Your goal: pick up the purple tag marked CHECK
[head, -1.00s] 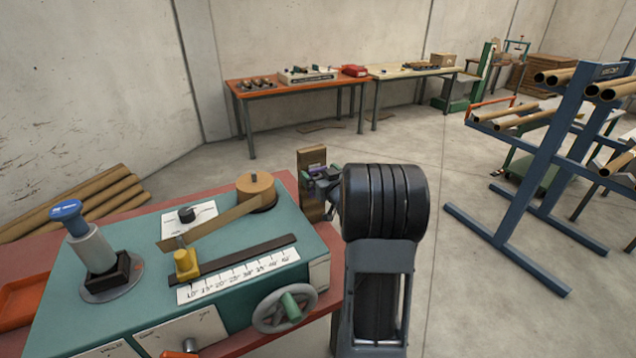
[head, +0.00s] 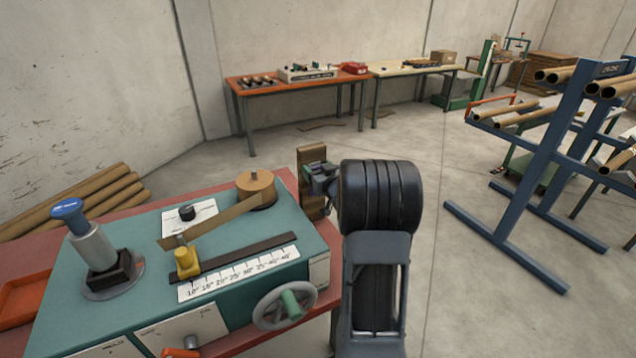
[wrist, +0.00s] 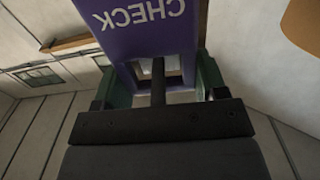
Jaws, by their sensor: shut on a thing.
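The purple tag (wrist: 140,25) fills the upper middle of the wrist view, its white CHECK lettering upside down. A window-like opening shows in its lower part. My gripper (wrist: 160,78) has its green fingers on both sides of the tag and is shut on it. In the head view my gripper (head: 318,174) is small, beside an upright brown board (head: 311,155) at the far right end of the teal machine. The tag is mostly hidden there, and I cannot tell whether it still touches the board.
The teal winder (head: 230,218) stands on a red bench left of my arm, with a handwheel (head: 285,306) at its front and a cardboard roll (head: 255,188) on top. A blue tube rack (head: 545,150) stands at right. The floor between is clear.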

